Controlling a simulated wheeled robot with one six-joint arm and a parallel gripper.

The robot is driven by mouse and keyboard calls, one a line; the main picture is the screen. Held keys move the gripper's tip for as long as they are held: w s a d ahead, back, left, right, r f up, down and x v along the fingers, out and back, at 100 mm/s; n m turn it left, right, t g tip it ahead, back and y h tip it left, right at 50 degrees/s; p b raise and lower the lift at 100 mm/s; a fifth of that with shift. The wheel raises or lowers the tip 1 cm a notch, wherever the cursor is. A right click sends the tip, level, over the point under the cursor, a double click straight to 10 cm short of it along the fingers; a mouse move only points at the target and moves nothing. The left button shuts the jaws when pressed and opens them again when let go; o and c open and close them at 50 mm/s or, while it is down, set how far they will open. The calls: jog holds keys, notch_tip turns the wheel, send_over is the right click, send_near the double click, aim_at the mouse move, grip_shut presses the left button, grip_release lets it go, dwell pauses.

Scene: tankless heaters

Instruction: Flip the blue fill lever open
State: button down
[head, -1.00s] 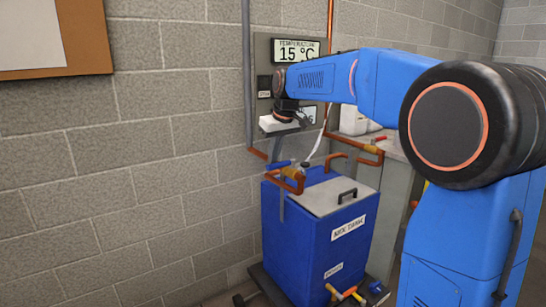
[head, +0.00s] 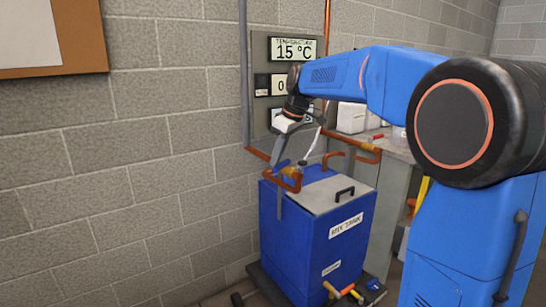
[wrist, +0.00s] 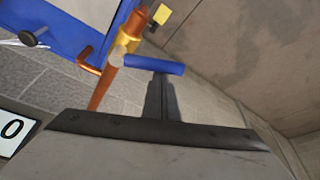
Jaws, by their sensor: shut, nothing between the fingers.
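The blue fill lever (head: 282,164) is a short bar on the orange-copper pipe above the left side of the blue mix tank (head: 327,245). In the wrist view the lever (wrist: 155,65) lies crosswise, attached near a brass-coloured valve (wrist: 127,40). My gripper (head: 277,158) reaches down from the wall panel toward the lever. In the wrist view my gripper (wrist: 160,77) is shut and empty, its narrow fingertips right at the lever's middle. I cannot tell whether they touch it.
A wall panel (head: 262,100) with a 15 °C temperature display (head: 294,49) stands behind my gripper. The tank has a grey lid (head: 315,196) with a black handle (head: 346,195). Copper pipes (head: 366,158) run beside the tank. A grey counter (head: 396,185) stands to the right.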

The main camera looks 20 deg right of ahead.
jog(key=d+n, duration=0.1)
jog(key=n, duration=0.1)
jog(key=s+n+g, duration=0.1)
jog(key=shift+s+d+n+y, duration=0.3)
jog(key=shift+d+n+y, duration=0.05)
jog(key=shift+n+y, duration=0.05)
jog(key=shift+s+d+n+g, duration=0.25)
jog(key=shift+d+n+g, duration=0.2)
jog(key=shift+d+n, duration=0.65)
jog(key=shift+s+d+n+g, duration=0.25)
jog(key=shift+d+n+g, duration=0.25)
jog(key=shift+n, duration=1)
jog(key=shift+s+d+n+g, duration=0.25)
jog(key=shift+d+n+g, duration=0.1)
jog(key=shift+d+n, duration=0.8)
jog(key=shift+a, duration=0.15)
notch_tip(320, 180, up, 10)
jog(key=shift+a, duration=0.25)
